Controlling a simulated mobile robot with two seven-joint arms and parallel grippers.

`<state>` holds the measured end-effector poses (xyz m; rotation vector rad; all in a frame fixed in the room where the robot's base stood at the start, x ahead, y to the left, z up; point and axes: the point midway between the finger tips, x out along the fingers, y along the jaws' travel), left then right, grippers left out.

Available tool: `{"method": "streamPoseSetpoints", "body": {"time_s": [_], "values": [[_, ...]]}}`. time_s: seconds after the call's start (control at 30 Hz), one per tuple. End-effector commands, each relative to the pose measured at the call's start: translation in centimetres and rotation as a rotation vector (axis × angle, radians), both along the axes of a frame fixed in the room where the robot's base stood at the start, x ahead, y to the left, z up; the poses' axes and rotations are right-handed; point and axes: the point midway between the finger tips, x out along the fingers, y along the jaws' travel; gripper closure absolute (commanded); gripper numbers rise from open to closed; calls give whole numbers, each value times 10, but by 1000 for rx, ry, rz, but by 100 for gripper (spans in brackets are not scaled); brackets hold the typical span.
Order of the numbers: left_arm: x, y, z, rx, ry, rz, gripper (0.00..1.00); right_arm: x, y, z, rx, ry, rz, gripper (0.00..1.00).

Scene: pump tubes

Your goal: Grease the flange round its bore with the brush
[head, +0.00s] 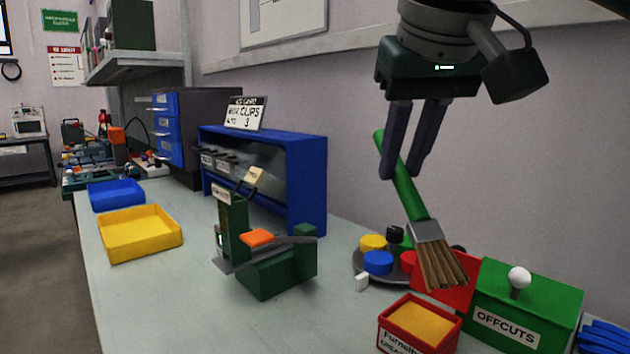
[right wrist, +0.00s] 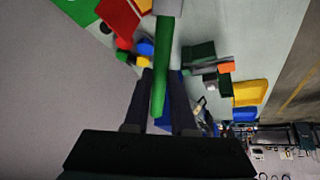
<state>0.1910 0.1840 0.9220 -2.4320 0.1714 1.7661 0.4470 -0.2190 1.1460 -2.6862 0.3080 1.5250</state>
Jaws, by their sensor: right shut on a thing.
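My right gripper (head: 402,172) is shut on the green handle of the brush (head: 408,195). The brush hangs tilted, bristles down, above the bench, with its tan bristles in front of a red box and above the grease tin. The handle also shows between the fingers in the right wrist view (right wrist: 161,75). The red grease tin (head: 384,326), filled with orange-yellow grease, stands at the bottom of the head view. I cannot make out the flange or its bore for certain. A dark green fixture (head: 272,275) with an orange piece on top stands mid-bench. My left gripper is not in view.
A green OFFCUTS box (head: 545,292) with a white knob stands right of the tin. A round tray (head: 362,268) holds coloured caps behind the brush. A blue rack (head: 308,190), yellow bin (head: 142,250) and blue bin (head: 116,207) stand further back.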

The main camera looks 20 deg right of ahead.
Motion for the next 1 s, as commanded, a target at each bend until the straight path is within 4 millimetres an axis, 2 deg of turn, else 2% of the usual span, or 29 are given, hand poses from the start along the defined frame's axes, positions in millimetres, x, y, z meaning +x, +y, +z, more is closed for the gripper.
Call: {"method": "streamPoseSetpoints", "body": {"time_s": [0.03,0.1,0.23,0.4,0.63,1.0], "values": [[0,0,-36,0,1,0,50,11,-9,-31,-23,-60,-22,100],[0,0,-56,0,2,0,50,27,-22,-41,-63,-150,-49,100],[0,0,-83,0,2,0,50,47,-43,-51,-133,-282,-88,100],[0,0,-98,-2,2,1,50,59,-59,-52,-192,-378,-115,100],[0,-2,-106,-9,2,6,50,61,-63,-55,-211,-402,-122,100],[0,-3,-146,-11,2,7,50,61,-63,-92,-208,-402,-122,100]]}}
